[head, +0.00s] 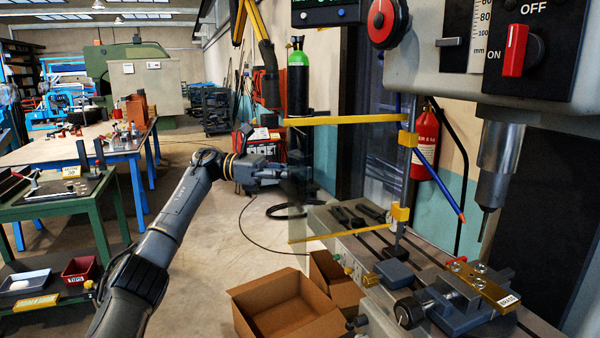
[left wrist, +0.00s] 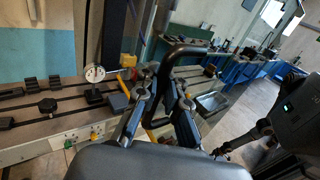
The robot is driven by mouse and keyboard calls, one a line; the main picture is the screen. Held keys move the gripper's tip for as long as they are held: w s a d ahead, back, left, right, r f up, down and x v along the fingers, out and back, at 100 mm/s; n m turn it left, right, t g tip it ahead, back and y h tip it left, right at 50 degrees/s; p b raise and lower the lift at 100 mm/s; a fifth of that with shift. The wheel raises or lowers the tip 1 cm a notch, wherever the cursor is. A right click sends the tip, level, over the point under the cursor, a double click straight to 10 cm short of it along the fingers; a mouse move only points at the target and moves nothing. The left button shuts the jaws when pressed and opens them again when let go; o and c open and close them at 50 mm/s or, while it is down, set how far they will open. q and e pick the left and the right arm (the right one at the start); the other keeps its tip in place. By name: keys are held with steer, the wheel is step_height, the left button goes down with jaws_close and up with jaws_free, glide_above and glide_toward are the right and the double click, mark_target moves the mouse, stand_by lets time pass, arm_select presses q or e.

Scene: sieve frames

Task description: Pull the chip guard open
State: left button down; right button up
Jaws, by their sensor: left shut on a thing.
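The chip guard is a clear panel with a yellow top strip (head: 345,119) and a yellow bottom strip (head: 340,233). It is held by yellow brackets (head: 401,212) on an upright post and reaches out to the left. My left gripper (head: 283,174) is at the guard's free edge. In the left wrist view, a black bar handle (left wrist: 185,48) rises between the fingers of my left gripper (left wrist: 160,95), which is shut on it. A dark part of me shows at the right of that view; its small end is too unclear to read as open or shut.
The drill press chuck (head: 498,150) hangs above a vise (head: 460,300) with a brass-coloured piece. Cardboard boxes (head: 285,310) stand on the floor below the guard. A red fire extinguisher (head: 424,143) hangs behind the post. The floor left of the boxes is clear.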

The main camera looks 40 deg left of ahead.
arm_select(q)
steer(key=shift+a, duration=0.2)
steer(key=c, duration=1.7)
jaws_free()
steer(key=shift+o, duration=1.4)
steer(key=shift+s+a, duration=0.2)
steer(key=shift+a, duration=0.05)
steer(key=shift+w+d, duration=0.1)
steer(key=v, duration=1.2)
